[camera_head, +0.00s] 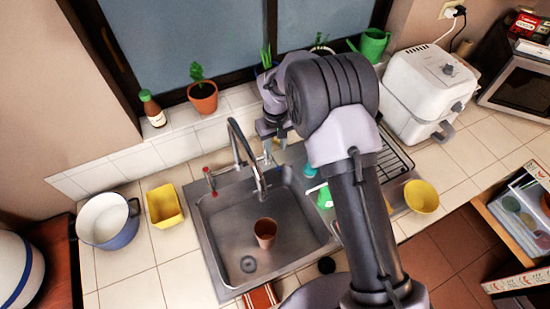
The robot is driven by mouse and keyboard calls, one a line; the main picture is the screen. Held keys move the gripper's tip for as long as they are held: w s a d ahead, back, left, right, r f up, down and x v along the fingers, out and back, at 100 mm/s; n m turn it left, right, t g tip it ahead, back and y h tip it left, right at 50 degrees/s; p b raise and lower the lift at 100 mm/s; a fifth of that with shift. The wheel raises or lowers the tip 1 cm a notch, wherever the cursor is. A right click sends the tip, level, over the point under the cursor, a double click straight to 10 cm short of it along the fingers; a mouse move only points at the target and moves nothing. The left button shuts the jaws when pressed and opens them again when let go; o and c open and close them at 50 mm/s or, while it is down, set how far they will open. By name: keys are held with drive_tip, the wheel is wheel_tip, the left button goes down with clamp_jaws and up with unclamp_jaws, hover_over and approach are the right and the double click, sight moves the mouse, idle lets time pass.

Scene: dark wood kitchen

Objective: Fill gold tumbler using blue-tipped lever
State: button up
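A gold-brown tumbler (265,234) stands upright in the steel sink basin (225,225), below the end of the curved faucet (237,140) in the picture. I see no water stream from the spout. A red-tipped lever (210,179) stands left of the faucet. The blue-tipped lever cannot be made out; the area right of the faucet is partly covered by my gripper. My gripper (276,147) points down behind the sink, just right of the faucet. Its fingers are small and partly blurred, so I cannot tell whether they touch a lever or how far apart they are.
A yellow container (165,206) and a blue-white pot (107,220) stand left of the sink. A potted plant (203,95) and a bottle (152,109) stand on the back ledge. A yellow bowl (421,196) and a white appliance (428,88) are right.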

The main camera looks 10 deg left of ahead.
sight(276, 162)
wheel_tip(276, 162, down, 8)
drive_tip(key=shift+f, duration=0.15)
drive_tip(key=shift+c, duration=0.4)
clamp_jaws()
idle(1.0)
